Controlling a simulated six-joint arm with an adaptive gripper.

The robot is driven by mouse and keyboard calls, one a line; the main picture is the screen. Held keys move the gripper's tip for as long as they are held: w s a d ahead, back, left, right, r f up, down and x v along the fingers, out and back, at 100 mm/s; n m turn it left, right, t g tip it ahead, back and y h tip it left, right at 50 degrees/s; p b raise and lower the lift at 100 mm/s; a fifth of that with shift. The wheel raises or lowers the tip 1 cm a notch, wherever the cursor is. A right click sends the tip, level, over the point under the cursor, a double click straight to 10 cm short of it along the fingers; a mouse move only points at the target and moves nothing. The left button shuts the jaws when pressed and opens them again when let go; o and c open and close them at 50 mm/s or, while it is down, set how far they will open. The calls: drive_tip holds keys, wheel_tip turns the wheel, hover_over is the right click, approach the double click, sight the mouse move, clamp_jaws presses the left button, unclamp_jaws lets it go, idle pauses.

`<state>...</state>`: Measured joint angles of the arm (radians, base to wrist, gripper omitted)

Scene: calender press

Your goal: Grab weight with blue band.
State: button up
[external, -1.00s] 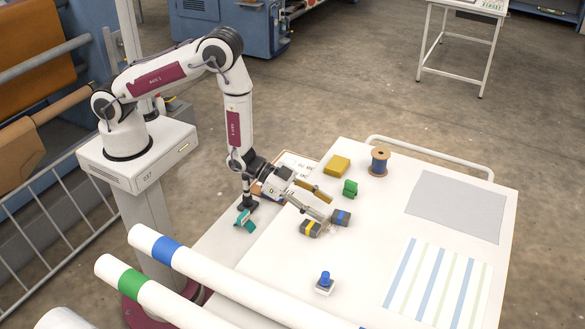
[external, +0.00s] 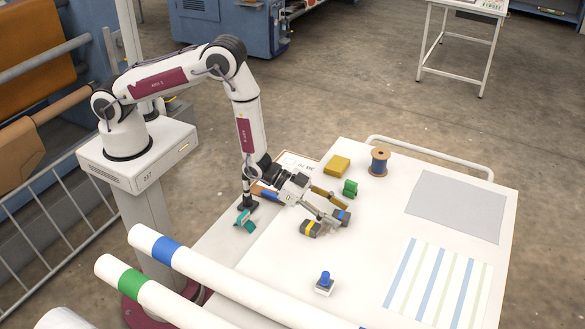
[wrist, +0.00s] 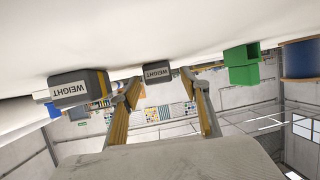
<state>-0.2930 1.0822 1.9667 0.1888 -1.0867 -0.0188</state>
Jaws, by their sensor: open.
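The grey weight with the blue band (external: 344,216) lies on the white table, at my fingertips in the external view. In the wrist view a dark weight (wrist: 157,72) with a "WEIGHT" label shows between and beyond my two fingers; its band is hardly visible there. My gripper (external: 339,214) is open and low over the table, with its fingers either side of that weight's near end; contact cannot be told. The wrist view shows both fingers apart (wrist: 161,86). A second grey weight with a yellow band (external: 311,228) lies beside the lower finger; it also shows in the wrist view (wrist: 78,88).
A blue button (external: 325,281) sits toward the front. A grey mat (external: 457,206) and a striped sheet (external: 437,285) lie right. White rolls (external: 225,275) run along the front left.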

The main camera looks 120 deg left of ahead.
sight(335, 213)
clamp_jaws()
drive_tip(key=shift+r, duration=0.25)
wheel_tip(335, 213, up, 10)
drive_tip(key=shift+f, duration=0.2)
idle(0.9)
idle(0.5)
